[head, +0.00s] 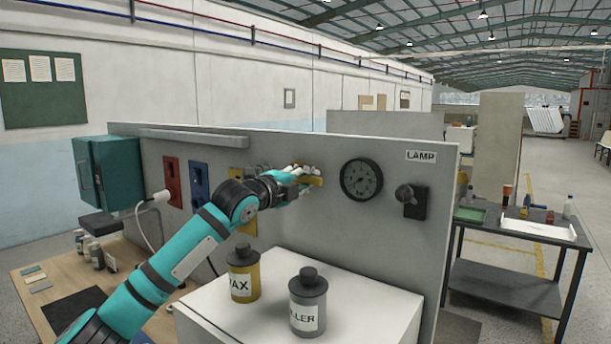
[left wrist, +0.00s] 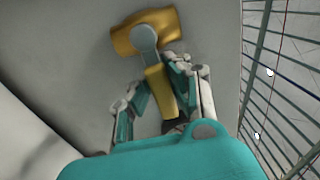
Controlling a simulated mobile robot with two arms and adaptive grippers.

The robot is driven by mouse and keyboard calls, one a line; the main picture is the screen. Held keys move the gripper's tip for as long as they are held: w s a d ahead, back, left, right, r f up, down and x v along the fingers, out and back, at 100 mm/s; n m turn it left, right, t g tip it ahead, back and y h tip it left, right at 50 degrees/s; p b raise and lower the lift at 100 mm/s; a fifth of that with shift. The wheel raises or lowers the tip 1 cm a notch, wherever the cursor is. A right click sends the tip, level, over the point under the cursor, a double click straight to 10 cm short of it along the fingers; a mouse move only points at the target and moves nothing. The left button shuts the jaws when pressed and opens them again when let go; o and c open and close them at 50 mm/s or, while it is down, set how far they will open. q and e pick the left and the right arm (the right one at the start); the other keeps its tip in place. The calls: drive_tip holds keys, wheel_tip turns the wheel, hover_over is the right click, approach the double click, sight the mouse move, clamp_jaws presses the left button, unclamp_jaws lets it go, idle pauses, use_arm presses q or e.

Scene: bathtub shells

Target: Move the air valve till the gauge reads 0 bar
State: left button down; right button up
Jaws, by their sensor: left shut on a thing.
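The air valve is yellow, with a lever and a grey round hub; in the left wrist view its lever (left wrist: 158,88) runs down from the hub between my fingers. In the head view a bit of the yellow valve (head: 312,181) shows beside my left gripper (head: 296,180), which is shut on the lever at the grey panel. The left gripper also shows in the left wrist view (left wrist: 157,92). The round dark gauge (head: 361,180) is on the panel just right of the valve; its needle is too small to read surely. My right gripper is out of view.
A switch (head: 410,201) under a LAMP label is right of the gauge. A yellow WAX bottle (head: 243,274) and a grey FILLER bottle (head: 308,302) stand on a white box (head: 380,305) below. Red (head: 172,182) and blue (head: 198,186) fittings are left of my gripper.

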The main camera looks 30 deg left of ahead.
use_arm(q)
drive_tip(key=c, duration=1.2)
unclamp_jaws()
drive_tip(key=s+a, duration=0.1)
drive_tip(key=s, duration=1.1)
drive_tip(key=shift+a, duration=0.35)
drive_tip(key=shift+f, duration=0.1)
